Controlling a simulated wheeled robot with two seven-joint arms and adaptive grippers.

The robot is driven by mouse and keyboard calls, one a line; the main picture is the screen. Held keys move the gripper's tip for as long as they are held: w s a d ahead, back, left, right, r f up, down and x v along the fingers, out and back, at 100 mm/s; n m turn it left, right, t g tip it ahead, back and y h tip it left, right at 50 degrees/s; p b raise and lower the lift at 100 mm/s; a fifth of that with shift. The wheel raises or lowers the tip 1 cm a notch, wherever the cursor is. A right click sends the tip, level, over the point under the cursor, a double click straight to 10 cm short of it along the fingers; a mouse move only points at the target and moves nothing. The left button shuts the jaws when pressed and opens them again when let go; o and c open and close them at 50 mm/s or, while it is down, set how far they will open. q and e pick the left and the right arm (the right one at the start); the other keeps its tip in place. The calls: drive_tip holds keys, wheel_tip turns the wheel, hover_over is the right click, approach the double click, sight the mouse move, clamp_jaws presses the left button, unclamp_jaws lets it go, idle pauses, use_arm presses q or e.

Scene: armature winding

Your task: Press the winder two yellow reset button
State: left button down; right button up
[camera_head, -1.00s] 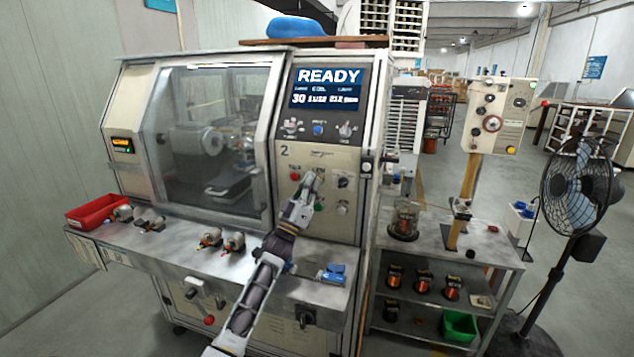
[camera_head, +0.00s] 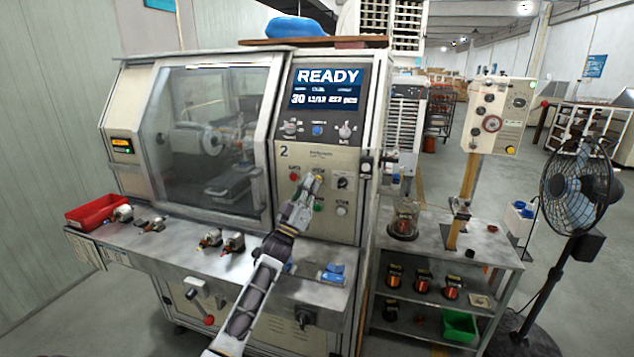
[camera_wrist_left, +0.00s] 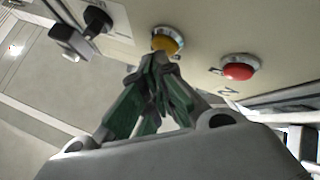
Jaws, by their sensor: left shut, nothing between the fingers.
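Winder two (camera_head: 225,140), marked with a 2, has a control panel below a READY screen (camera_head: 329,85). The yellow reset button (camera_head: 319,177) is on this panel, between a red button and a black knob. In the left wrist view the yellow button (camera_wrist_left: 168,40) is right beyond my fingertips, partly covered by them. My left gripper (camera_head: 309,182) is shut and empty, its tips at the button. In the left wrist view the closed fingers (camera_wrist_left: 153,68) reach up to the button's lower edge; whether they touch it I cannot tell. My right gripper is not in view.
A red button (camera_wrist_left: 240,67) and a black knob (camera_wrist_left: 97,20) flank the yellow one. A green button (camera_head: 319,206) is below. Several small armatures (camera_head: 233,242) and a red bin (camera_head: 90,212) are on the ledge. A fan (camera_head: 580,190) stands at right.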

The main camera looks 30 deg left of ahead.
use_arm(q)
drive_tip(key=s+p, duration=0.1)
drive_tip(key=s, duration=0.2)
drive_tip(key=s+d+p, duration=0.1)
drive_tip(key=s, duration=0.1)
drive_tip(key=shift+s+d, duration=0.2)
drive_tip(key=shift+s, duration=0.2)
idle(0.9)
